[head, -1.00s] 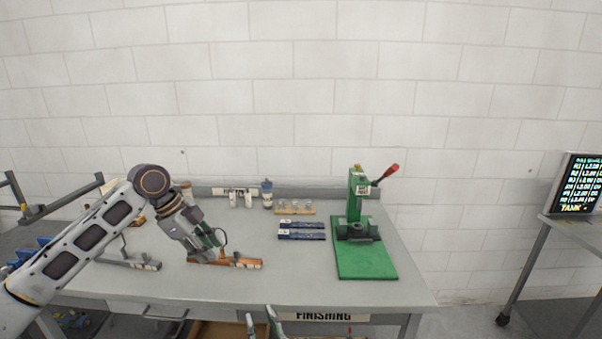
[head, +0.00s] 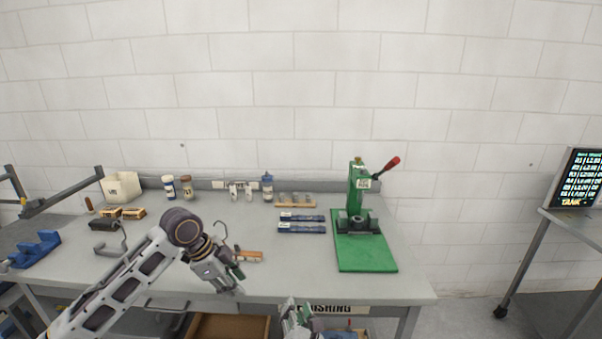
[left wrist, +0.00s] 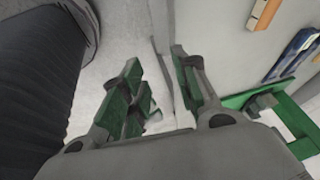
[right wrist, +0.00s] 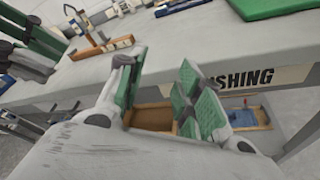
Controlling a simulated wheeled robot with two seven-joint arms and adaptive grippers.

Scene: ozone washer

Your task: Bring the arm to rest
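My left arm reaches in from the left in the head view. Its left gripper (head: 236,284) hangs by the front edge of the grey bench (head: 190,285), clear of the hooked tool with an orange-brown handle (head: 249,257) lying behind it. In the left wrist view its two green-padded fingers (left wrist: 160,90) stand apart with nothing held between them. My right gripper (head: 300,313) is low in front of the bench edge, near the FINISHING label. In the right wrist view its fingers (right wrist: 160,88) are spread and empty.
A green press (head: 358,215) with a red-tipped lever stands on the bench's right part. Blue bars (head: 302,226), bottles (head: 169,188) and a white bin (head: 121,187) sit farther back. An open wooden drawer (head: 232,327) is below the front edge. A screen cart (head: 575,214) stands right.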

